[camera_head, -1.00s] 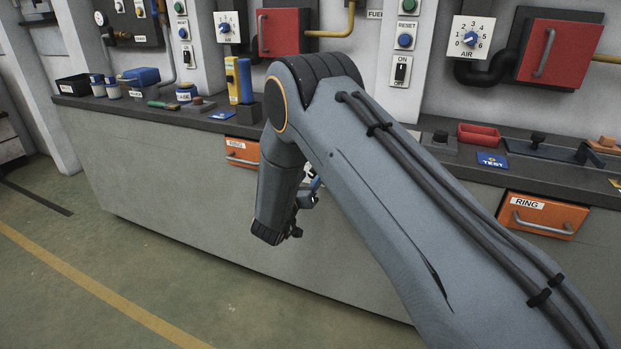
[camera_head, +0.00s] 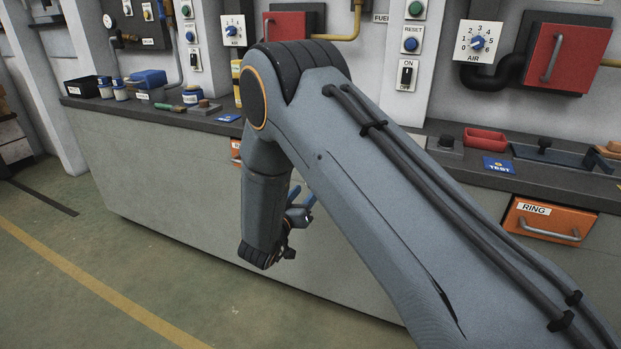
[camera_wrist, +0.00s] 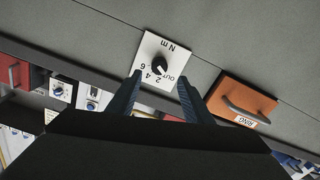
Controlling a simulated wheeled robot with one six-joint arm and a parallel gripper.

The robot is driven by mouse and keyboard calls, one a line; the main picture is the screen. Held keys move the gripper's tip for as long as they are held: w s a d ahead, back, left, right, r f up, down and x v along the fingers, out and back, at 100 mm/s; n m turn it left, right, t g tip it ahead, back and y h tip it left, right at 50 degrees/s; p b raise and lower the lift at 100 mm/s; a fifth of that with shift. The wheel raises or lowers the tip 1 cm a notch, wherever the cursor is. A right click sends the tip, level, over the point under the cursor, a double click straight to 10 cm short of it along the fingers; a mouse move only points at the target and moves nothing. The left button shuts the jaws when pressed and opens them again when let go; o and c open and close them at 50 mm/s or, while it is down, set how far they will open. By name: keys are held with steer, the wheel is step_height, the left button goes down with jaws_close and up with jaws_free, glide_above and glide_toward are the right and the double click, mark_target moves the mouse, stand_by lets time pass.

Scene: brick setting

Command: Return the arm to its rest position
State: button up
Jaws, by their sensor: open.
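My arm crosses the head view from the lower right, bent down at the elbow in front of the workbench. My gripper (camera_wrist: 158,95) shows in the wrist view with its two blue fingers apart and nothing between them. In the head view it is mostly hidden behind the forearm, with a blue finger (camera_head: 309,200) showing beside it. The fingers point toward the bench front, where a white dial plate marked "Nm" (camera_wrist: 150,50) lies beyond them in the wrist view. I cannot tell the gap between fingers and plate.
The grey workbench (camera_head: 160,175) runs along the wall. An orange drawer labelled RING (camera_head: 548,222) is at right. A red tray (camera_head: 486,140) and blue TEST card (camera_head: 498,165) lie on top. Open floor (camera_head: 60,280) is at lower left.

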steer(key=s+d+r+n+g+y+p, duration=0.1)
steer(key=s+d+r+g+y+p, duration=0.1)
steer(key=d+r+g+y+p, duration=0.35)
steer(key=s+d+r+g, duration=0.2)
steer(key=s+d, duration=0.5)
steer(key=s, duration=0.5)
steer(key=s+d+r+g+p, duration=0.1)
steer(key=s+d+r+g, duration=0.2)
steer(key=s, duration=0.9)
steer(key=s+d+r+g+p, duration=0.1)
steer(key=s+d+r+g, duration=0.2)
steer(key=s+d+g, duration=0.3)
steer(key=s+d, duration=0.4)
steer(key=s, duration=0.2)
steer(key=shift+s+d, duration=0.15)
steer(key=shift+d, duration=0.25)
